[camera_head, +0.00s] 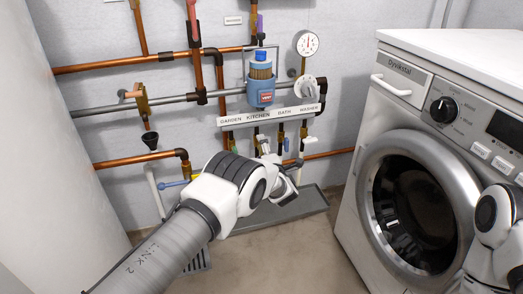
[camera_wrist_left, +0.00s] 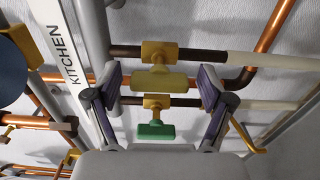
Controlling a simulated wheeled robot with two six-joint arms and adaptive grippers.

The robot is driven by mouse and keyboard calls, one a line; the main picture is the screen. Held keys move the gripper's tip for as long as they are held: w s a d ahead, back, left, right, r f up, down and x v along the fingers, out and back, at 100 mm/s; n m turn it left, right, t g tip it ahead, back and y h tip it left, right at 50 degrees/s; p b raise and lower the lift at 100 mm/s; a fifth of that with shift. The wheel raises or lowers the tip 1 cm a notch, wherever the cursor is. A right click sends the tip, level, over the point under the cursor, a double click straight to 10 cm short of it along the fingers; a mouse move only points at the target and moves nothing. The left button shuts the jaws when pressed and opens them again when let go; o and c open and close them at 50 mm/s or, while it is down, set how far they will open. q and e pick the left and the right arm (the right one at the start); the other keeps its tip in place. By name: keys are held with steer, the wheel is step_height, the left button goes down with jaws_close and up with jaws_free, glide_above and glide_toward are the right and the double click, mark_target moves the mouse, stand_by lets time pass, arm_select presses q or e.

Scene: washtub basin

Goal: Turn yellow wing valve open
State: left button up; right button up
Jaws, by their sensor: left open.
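In the left wrist view the yellow wing valve (camera_wrist_left: 153,80) has a pale yellow handle on a brass body, on a dark horizontal pipe. Its handle lies roughly parallel to that pipe. My left gripper (camera_wrist_left: 160,88) is open, with one finger on each side of the handle and a visible gap to each. A green wing valve (camera_wrist_left: 155,131) sits on the parallel pipe below in the picture. In the head view my left gripper (camera_head: 277,168) is at the valve row under the label strip and hides much of it. The yellow handle cannot be made out there. My right gripper is out of view.
The white label strip (camera_head: 270,116) runs above the valves; its KITCHEN part shows in the wrist view (camera_wrist_left: 70,55). A blue filter housing (camera_head: 260,85) and a gauge (camera_head: 306,43) are above. A washing machine (camera_head: 420,150) stands right. A grey floor tray (camera_head: 300,207) lies below.

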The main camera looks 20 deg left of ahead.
arm_select(q)
steer(key=v, duration=0.7)
steer(key=shift+s+d, duration=0.15)
steer(key=shift+s, duration=0.1)
